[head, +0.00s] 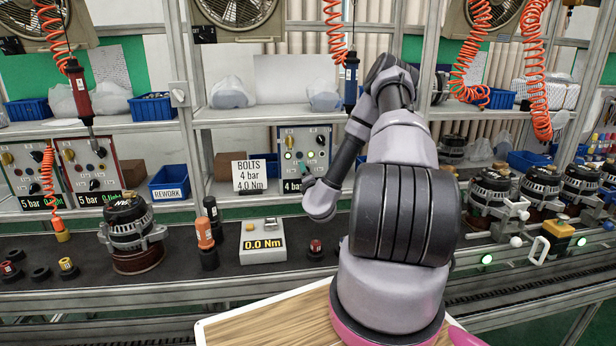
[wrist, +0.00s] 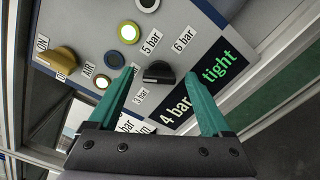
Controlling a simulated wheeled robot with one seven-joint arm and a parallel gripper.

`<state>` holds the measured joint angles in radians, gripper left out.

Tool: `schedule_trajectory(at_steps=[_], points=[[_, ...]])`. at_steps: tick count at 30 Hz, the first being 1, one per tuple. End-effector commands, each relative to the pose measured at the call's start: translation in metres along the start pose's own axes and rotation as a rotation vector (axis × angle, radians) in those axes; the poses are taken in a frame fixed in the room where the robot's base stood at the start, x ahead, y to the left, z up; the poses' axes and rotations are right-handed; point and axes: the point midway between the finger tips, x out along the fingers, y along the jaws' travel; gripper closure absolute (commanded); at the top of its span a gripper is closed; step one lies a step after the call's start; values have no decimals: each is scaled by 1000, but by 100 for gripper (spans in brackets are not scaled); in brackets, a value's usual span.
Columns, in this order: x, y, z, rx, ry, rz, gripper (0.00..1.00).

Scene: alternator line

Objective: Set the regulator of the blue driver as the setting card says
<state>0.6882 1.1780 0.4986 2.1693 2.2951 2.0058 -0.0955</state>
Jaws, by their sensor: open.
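The setting card (head: 249,175) reads "BOLTS 4 bar 4.0 Nm". The blue driver (head: 351,82) hangs above the regulator panel (head: 304,142), partly beside my arm. In the wrist view the panel (wrist: 90,20) fills the picture. Its black regulator knob (wrist: 159,73) is between the open fingers of my gripper (wrist: 161,76), with visible gaps on both sides. Labels 3 bar, 5 bar and 6 bar ring the knob; the left finger covers part of the dial. The panel's display (wrist: 197,91) reads "4 bar" and "tight" in green.
A yellow ON knob (wrist: 60,60) and a lit button (wrist: 128,32) are on the same panel. Two other panels (head: 90,165) at left show 5 bar. A torque tester (head: 263,241) reading 0.0 Nm, sockets and an alternator (head: 132,222) stand on the bench.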

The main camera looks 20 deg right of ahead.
Motion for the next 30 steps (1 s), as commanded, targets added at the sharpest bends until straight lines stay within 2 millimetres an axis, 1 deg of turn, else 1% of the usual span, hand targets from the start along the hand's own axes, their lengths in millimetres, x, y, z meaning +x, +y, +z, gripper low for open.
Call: schedule_trajectory(at_steps=[2, 5, 8, 12, 15, 18, 21, 24, 30], points=[[-3, 0, 0, 0, 1, 0, 18], [-14, 0, -1, 0, 2, -1, 18], [-33, 0, -1, 0, 4, -2, 18], [-64, 0, -2, 0, 6, -2, 18], [-82, 0, -1, 0, 4, -2, 18], [-94, 0, -1, 0, 3, 0, 18], [-103, 0, 0, 0, 1, 0, 18], [-107, 0, 0, -1, 1, -1, 18], [-108, 0, 0, 0, 1, -1, 18]])
